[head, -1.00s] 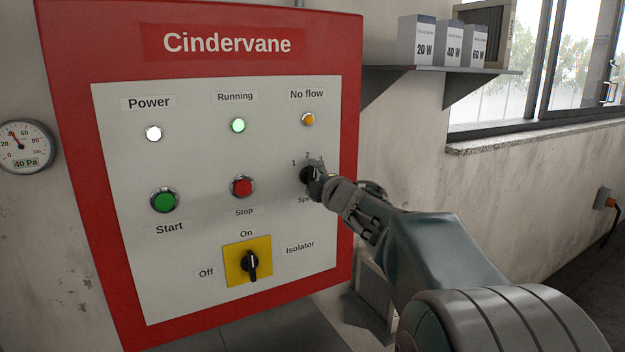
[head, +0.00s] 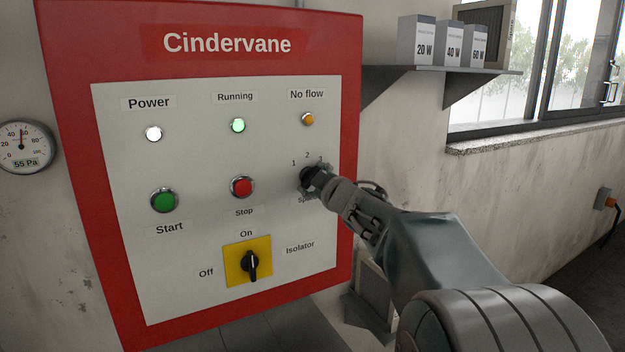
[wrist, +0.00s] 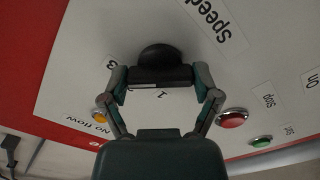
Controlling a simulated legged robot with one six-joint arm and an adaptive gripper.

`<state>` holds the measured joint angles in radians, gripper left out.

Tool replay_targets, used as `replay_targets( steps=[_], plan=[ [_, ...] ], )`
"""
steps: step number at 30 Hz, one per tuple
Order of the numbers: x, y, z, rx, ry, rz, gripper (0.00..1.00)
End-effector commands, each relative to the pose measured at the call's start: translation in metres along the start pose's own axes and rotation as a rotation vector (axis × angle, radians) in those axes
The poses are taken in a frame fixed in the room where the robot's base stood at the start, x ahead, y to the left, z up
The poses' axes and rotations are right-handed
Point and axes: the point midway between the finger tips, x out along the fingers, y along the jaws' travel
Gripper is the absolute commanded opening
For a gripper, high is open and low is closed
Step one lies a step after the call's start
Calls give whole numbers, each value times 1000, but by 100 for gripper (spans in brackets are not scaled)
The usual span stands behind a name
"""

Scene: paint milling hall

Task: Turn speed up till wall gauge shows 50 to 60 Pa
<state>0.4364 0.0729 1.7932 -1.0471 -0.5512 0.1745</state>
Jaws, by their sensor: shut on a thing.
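The wall gauge (head: 24,147) at the left edge of the head view reads 55 Pa on its digital window, its needle near the top of the dial. The black speed knob (head: 306,180) sits at the right of the red Cindervane panel (head: 349,100), under the marks 1, 2 and a third partly hidden one. My gripper (head: 316,178) is shut on the knob and hides much of it. In the wrist view the knob (wrist: 160,57) is between the fingertips of my gripper (wrist: 160,76). The pointer's setting cannot be read clearly.
The white Power lamp (head: 154,134) and green Running lamp (head: 238,125) look lit; the No flow lamp (head: 308,118) is amber. Stop button (head: 242,187), Start button (head: 164,201) and isolator (head: 249,264), turned to On, are nearby. A shelf (head: 440,72) with boxes is at right.

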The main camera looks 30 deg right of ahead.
Motion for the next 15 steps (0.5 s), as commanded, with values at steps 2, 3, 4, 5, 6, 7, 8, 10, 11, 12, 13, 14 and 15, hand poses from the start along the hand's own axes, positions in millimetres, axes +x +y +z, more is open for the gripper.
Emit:
replay_targets(
  steps=[2, 3, 4, 5, 6, 7, 8, 10, 11, 12, 13, 14, 15],
  plan=[
    [1, -5, 5, 18, -9, -9, 32],
    [1, -5, 5, 24, -9, -9, 32],
    [1, -5, 5, 27, -9, -9, 32],
    [1, -5, 5, 30, -9, -9, 32],
    [1, -5, 5, 33, -9, -9, 32],
    [1, -5, 5, 34, -9, -9, 32],
    [1, -5, 5, 35, -9, -9, 32],
    [1, -5, 5, 36, -9, -9, 32],
    [1, -5, 5, 36, -10, -9, 32],
    [1, -5, 5, 36, -10, -9, 32],
    [1, -5, 5, 36, -10, -9, 32],
    [1, -5, 5, 36, -10, -9, 32],
    [1, -5, 5, 36, -10, -9, 32]
  ],
)
